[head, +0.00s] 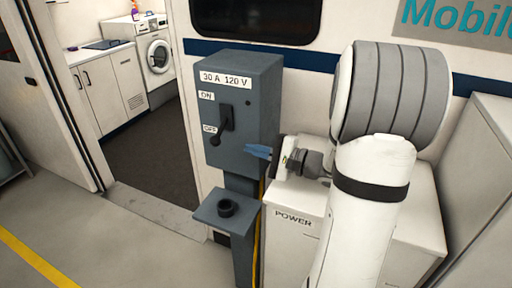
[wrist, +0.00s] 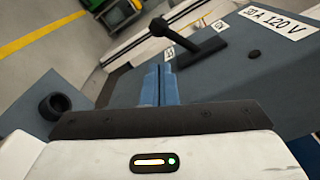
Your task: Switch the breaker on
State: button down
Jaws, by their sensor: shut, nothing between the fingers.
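The breaker box (head: 262,100) is a dark grey box on a post, labelled 30 A 120 V. Its black lever (head: 222,127) points down, with the knob beside the OFF label (head: 210,129); the ON label (head: 206,96) is above. The lever (wrist: 190,42) also shows in the wrist view, just beyond my fingertips. My gripper (head: 252,151) has blue fingers, shut and empty, at the lower right of the box front. In the wrist view my gripper (wrist: 160,72) points toward the lever, and I see no clear contact.
A small shelf with a black round socket (head: 227,208) juts from the post below the box. A white POWER cabinet (head: 293,217) stands to the right, with a yellow cable (head: 257,225) beside the post. An open van doorway is at left.

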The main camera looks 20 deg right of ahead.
aim_at(221, 130)
jog(key=p+x, duration=0.1)
jog(key=x, duration=0.6)
jog(key=shift+a, duration=0.15)
jog(key=shift+w, duration=0.15)
